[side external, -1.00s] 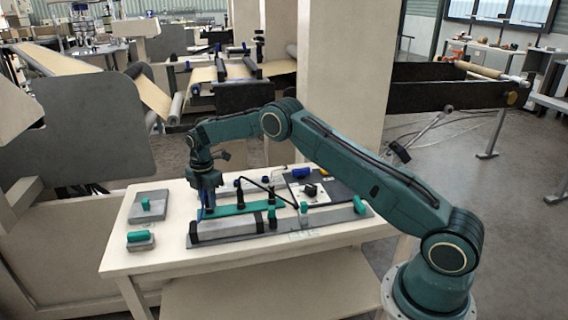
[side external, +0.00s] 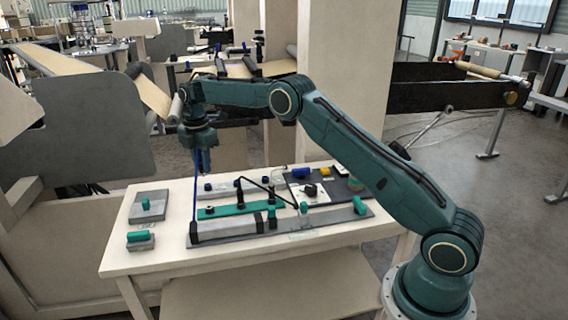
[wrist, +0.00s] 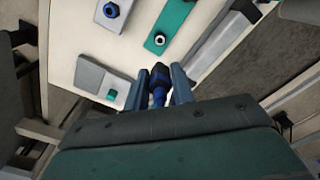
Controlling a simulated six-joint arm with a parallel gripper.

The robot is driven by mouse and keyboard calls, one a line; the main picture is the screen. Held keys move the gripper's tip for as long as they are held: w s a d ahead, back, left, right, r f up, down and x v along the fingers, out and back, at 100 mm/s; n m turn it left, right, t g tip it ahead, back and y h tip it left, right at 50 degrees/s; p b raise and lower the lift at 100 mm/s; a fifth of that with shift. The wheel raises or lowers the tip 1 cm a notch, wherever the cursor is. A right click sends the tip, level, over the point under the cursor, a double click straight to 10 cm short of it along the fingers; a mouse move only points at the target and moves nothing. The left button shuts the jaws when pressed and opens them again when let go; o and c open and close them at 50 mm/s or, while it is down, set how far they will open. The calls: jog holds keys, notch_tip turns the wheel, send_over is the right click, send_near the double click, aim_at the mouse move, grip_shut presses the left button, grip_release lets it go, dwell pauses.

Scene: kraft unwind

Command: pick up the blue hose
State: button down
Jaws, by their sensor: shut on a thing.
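My gripper (side external: 205,168) is raised above the table's left-back part, pointing down. It is shut on the blue hose (side external: 195,188), which shows as a thin blue line hanging down beside the jaws toward the table; whether its lower end is attached cannot be told. In the wrist view, the blue hose's thicker dark-blue end (wrist: 159,84) sits between the two fingers of my gripper (wrist: 164,82). The rest of the hose is hidden there.
A teal plate (side external: 226,210) and a long grey base (side external: 320,216) lie on the white table (side external: 170,258). Two grey blocks with teal knobs (side external: 148,206) (side external: 140,241) stand at the left. A dark panel (side external: 330,188) with small parts lies at the back right.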

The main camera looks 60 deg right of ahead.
notch_tip(320, 180, up, 7)
jog(key=shift+r, duration=0.1)
dwell(0.3)
dwell(0.4)
jog(key=c, duration=1.8)
grip_release()
grip_shut()
jog(key=s+d+f, duration=0.3)
jog(key=d+f, duration=0.2)
jog(key=d, duration=0.6)
jog(key=s+d+f, duration=0.3)
jog(key=d+f, duration=0.2)
jog(key=d, duration=0.6)
jog(key=shift+s+f, duration=0.2)
jog(key=shift+f, duration=0.1)
